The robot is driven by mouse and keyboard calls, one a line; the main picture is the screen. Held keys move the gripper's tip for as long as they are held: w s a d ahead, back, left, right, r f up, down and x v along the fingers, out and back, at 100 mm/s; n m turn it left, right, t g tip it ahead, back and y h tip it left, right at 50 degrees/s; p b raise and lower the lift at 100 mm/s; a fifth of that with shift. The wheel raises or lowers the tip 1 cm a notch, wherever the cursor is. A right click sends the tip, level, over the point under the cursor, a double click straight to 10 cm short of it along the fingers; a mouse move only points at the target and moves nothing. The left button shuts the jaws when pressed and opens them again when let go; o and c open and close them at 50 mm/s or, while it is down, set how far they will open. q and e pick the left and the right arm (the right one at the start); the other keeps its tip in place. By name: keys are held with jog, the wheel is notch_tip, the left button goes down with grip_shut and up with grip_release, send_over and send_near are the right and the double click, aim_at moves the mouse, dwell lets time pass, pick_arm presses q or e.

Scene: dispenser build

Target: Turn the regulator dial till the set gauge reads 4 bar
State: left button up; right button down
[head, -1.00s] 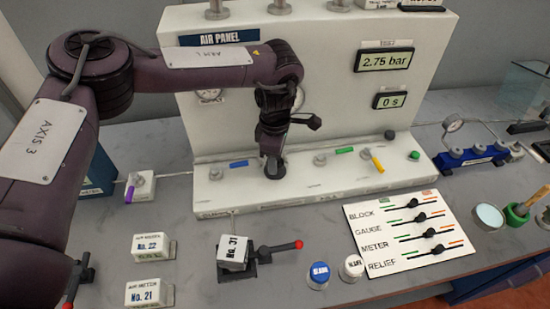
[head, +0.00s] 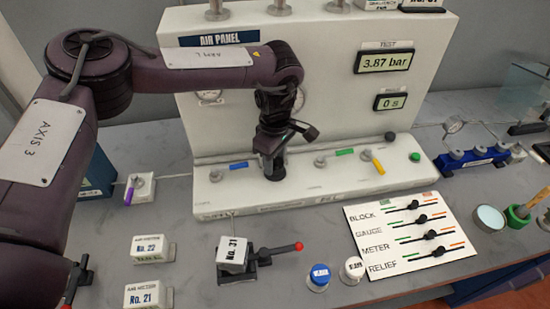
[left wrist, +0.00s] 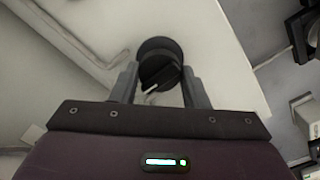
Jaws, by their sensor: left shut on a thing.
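My left gripper (head: 272,160) reaches down in front of the air panel (head: 330,100) and is shut on the regulator dial. In the left wrist view the black round dial (left wrist: 158,62) with a pale pointer line sits between the two fingers of the left gripper (left wrist: 157,85). In the head view the gripper mostly hides the dial. The test display (head: 386,61) on the panel reads 3.87 bar. A round gauge (head: 209,97) on the panel is partly hidden behind my left arm, and its reading cannot be made out.
Valves with a blue handle (head: 238,165), a green handle (head: 344,152) and a yellow handle (head: 378,166) stand on the panel's ledge beside the gripper. A slider board (head: 412,232), a red-tipped lever (head: 298,246) and two capped jars lie in front. The timer display (head: 390,101) reads 0 s.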

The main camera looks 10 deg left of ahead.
aim_at(275, 160)
pick_arm(q)
jog(key=shift+w+r, duration=0.1)
jog(key=o, duration=1)
jog(key=shift+r, duration=0.35)
notch_tip(275, 160, up, 7)
jog(key=shift+r+b, duration=0.1)
jog(key=shift+b, duration=0.9)
